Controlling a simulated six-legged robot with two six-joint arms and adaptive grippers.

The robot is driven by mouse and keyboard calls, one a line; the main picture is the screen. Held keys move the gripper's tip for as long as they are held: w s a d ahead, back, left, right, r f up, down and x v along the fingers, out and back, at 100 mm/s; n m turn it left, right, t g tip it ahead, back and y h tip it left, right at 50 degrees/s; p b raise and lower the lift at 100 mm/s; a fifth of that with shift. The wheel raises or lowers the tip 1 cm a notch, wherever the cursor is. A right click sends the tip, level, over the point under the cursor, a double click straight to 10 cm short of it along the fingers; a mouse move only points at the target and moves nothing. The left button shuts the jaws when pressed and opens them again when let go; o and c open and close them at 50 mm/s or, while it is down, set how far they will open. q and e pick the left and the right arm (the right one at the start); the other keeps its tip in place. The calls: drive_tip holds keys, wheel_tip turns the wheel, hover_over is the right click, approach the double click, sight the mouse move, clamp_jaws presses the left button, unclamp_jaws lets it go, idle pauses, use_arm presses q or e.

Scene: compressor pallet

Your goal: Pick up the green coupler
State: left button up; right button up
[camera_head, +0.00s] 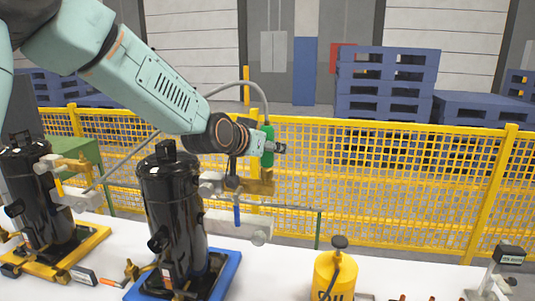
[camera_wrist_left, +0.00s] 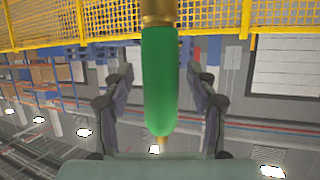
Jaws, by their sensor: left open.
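The green coupler (camera_head: 267,158) hangs in the air at the end of a grey hose, in front of the yellow mesh fence. In the left wrist view the coupler (camera_wrist_left: 160,85) stands upright in the picture as a green sleeve with brass ends. My left gripper (camera_head: 277,148) reaches in from the left at the coupler's height. In the wrist view its fingers (camera_wrist_left: 160,78) are open, one on each side of the sleeve, with a visible gap on both sides. My right gripper is not in view.
Black compressors (camera_head: 172,215) stand on a blue base (camera_head: 215,285) and a yellow base (camera_head: 85,250), below my left arm. Brass fittings and a valve (camera_head: 262,184) sit just under the gripper. A yellow bottle (camera_head: 333,277) is at front right. The yellow fence (camera_head: 400,190) runs behind.

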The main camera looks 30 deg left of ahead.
use_arm(q)
drive_tip(key=shift+s+d+r, duration=0.2)
drive_tip(key=shift+s+r, duration=0.1)
drive_tip(key=shift+s, duration=0.05)
drive_tip(key=shift+c, duration=0.5)
drive_tip(key=shift+w+a+f, duration=0.1)
drive_tip(key=shift+a+f, duration=0.05)
drive_tip(key=shift+a, duration=0.15)
drive_tip(key=c, duration=0.3)
drive_tip(key=shift+w+a+f, duration=0.1)
drive_tip(key=shift+w+f, duration=0.1)
drive_tip(key=shift+w, duration=0.1)
drive_tip(key=c, duration=0.3)
drive_tip(key=shift+s+d+r, duration=0.15)
drive_tip(key=shift+d, duration=0.1)
drive_tip(key=c, duration=0.3)
drive_tip(key=shift+a+r, duration=0.1)
drive_tip(key=shift+a, duration=0.05)
clamp_jaws()
